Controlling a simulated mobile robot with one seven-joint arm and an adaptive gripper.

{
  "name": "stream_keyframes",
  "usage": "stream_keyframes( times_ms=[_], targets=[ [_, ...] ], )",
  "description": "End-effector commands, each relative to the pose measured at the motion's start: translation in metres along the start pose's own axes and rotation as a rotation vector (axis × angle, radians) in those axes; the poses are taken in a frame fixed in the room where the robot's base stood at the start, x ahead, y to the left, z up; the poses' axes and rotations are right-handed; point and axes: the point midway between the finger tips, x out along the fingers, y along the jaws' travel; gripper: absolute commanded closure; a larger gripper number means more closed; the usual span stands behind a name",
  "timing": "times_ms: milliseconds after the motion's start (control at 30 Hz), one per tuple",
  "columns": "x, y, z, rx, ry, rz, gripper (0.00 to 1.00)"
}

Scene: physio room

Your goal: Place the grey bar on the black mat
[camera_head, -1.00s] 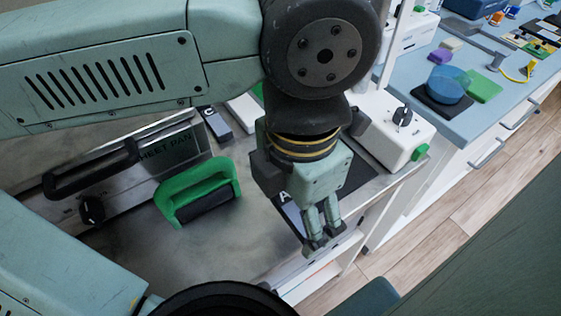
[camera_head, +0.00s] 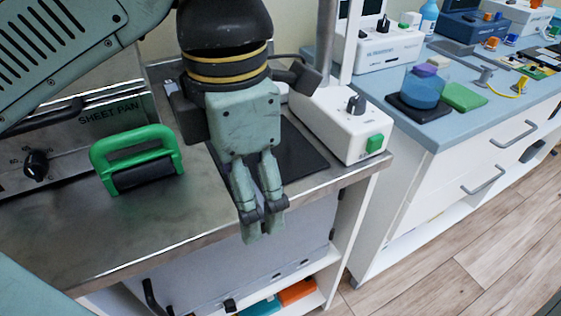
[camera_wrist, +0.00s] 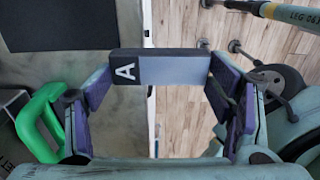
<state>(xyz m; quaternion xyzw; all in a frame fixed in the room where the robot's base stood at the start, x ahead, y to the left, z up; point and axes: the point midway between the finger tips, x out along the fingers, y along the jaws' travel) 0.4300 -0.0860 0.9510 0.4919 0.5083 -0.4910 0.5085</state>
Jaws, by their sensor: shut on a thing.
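The grey bar (camera_wrist: 180,70) has a dark end marked with a white "A" and a dark far side. My gripper (camera_wrist: 160,90) is shut on it, with one finger at each end in the wrist view. In the head view my gripper (camera_head: 262,225) points down at the steel table's front edge, and the bar cannot be made out there. The black mat (camera_head: 302,158) lies flat on the table behind and to the right of my fingers, partly hidden by them. In the wrist view the mat (camera_wrist: 75,25) is at the upper left, apart from the bar.
A green-handled black roller (camera_head: 135,150) stands on the steel table (camera_head: 110,235) to the left. A white device (camera_head: 340,125) with a dark knob and green button stands right of the mat. Beyond the table's front edge is open floor (camera_head: 430,270).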

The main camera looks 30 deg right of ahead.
Motion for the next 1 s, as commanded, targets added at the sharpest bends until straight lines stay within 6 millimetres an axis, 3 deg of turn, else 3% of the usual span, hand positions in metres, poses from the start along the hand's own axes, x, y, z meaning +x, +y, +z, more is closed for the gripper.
stream_keyframes(
  times_ms=[167, 600, 967, 1000],
  targets=[
    [0.0, 0.018, 0.008, 0.0, -0.001, -0.003, 0.53],
    [0.009, 0.112, 0.064, 0.001, 0.0, -0.003, 0.53],
    [0.013, 0.14, 0.08, 0.001, -0.001, -0.003, 0.53],
    [0.021, 0.14, 0.08, 0.001, 0.0, -0.003, 0.53]
  ],
)
